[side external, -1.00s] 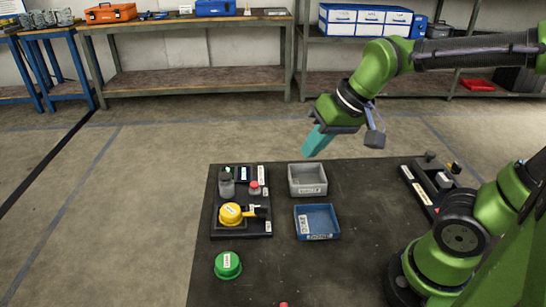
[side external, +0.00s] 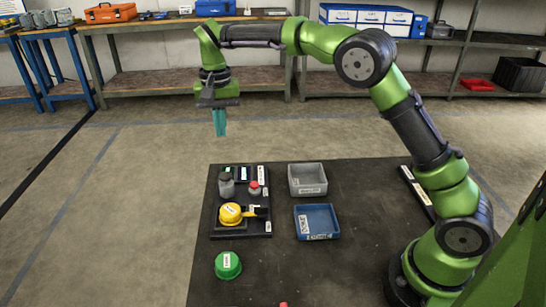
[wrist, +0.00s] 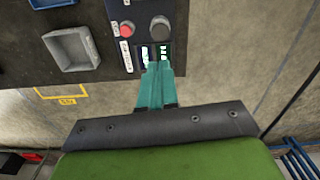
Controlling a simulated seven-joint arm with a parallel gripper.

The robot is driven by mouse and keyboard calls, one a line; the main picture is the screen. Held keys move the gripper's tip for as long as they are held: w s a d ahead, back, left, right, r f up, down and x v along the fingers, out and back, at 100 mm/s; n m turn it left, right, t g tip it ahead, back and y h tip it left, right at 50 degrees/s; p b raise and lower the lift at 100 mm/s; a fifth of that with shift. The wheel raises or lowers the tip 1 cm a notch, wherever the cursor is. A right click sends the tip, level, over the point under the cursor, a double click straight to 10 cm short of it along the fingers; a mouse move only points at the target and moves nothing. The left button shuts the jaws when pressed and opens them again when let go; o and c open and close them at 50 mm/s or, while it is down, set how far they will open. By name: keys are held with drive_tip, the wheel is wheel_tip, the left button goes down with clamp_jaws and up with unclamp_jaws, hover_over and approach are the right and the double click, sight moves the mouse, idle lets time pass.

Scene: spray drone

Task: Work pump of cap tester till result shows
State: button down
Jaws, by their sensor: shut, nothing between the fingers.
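The cap tester is a black board (side external: 262,228) at the left of the dark table. It carries a yellow cap (side external: 230,214) with a black handle beside it, a grey cylindrical knob (side external: 227,186), a red button (side external: 254,187) and a small dark display (side external: 243,174). In the wrist view the red button (wrist: 127,29) and grey knob (wrist: 160,28) show near the top, with the display (wrist: 150,55) partly hidden by my fingers. My gripper (side external: 220,134) points down, shut and empty, above the tester's far end and apart from it. I cannot read a result.
A grey tray (side external: 307,193) and a blue tray (side external: 317,237) stand right of the tester. A green cap (side external: 228,265) lies in front of it. A dark fixture (side external: 418,190) lies at the table's right. The table between is clear.

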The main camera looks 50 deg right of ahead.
sight(226, 175)
wheel_tip(226, 175, up, 2)
drive_tip(key=shift+a+r+m, duration=0.1)
drive_tip(key=shift+m, duration=0.6)
wheel_tip(226, 175, down, 14)
drive_tip(key=shift+f, duration=0.1)
idle(0.4)
drive_tip(key=shift+f, duration=1)
wheel_tip(226, 175, up, 14)
drive_tip(key=shift+r, duration=0.25)
